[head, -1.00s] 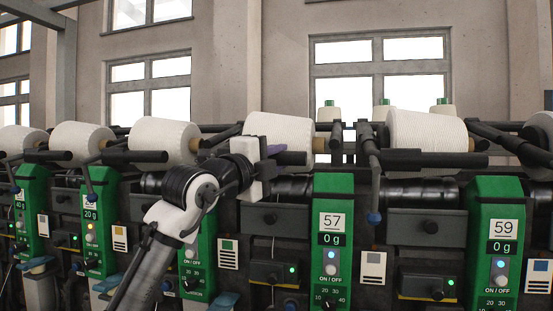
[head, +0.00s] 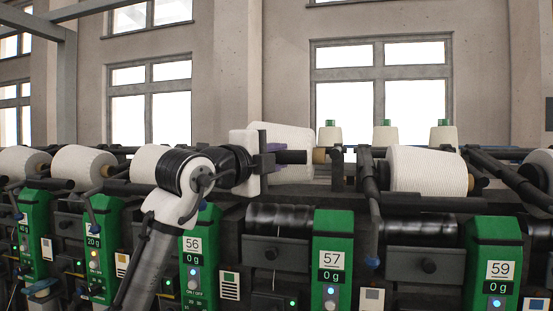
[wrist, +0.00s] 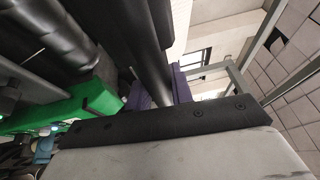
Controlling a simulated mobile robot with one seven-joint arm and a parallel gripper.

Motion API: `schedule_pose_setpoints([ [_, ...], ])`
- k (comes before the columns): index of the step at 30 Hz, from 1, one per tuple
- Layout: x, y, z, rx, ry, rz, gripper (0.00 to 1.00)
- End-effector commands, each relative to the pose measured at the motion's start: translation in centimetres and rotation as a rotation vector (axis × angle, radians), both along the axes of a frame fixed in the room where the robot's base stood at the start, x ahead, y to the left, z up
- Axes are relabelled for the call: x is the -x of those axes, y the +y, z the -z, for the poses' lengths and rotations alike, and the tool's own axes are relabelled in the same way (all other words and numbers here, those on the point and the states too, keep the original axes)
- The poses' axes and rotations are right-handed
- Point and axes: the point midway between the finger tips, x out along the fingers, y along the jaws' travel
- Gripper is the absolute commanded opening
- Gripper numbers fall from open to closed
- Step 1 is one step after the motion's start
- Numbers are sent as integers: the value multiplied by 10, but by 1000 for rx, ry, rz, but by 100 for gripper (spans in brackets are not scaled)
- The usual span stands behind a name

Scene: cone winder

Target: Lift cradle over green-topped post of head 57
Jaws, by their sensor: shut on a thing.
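My gripper (head: 268,162) is shut on the black handle bar (head: 291,157) of the cradle at head 57. Its purple fingers (wrist: 180,85) lie on both sides of the dark bar (wrist: 148,50) in the wrist view. The cradle carries a white yarn cone (head: 300,139), partly hidden behind my gripper. The cone is raised clear of the black drum (head: 295,218). The green post of head 57 (head: 333,228), reading 0 g, stands below and to the right of my gripper. A green post top (wrist: 98,98) also shows in the wrist view.
Head 56's green post (head: 195,240) stands left of head 57, and head 59's (head: 494,255) right. A large white cone (head: 425,169) rests to the right with black cradle arms around it. Several green-tipped cones stand behind. Open air lies above the row.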

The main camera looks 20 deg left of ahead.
Motion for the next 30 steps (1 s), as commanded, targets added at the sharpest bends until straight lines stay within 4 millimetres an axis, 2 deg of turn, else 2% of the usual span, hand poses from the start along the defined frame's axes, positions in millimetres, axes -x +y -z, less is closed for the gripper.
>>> schedule_pose_setpoints([
  [7,0,0,1,0,0,0,0],
  [8,0,0,1,0,1,0,24],
  [12,0,0,2,0,1,0,42],
  [13,0,0,2,0,1,0,44],
  [23,3,2,3,0,1,0,44],
  [26,13,6,5,-1,1,-1,44],
  [30,38,17,8,1,-1,-2,44],
])
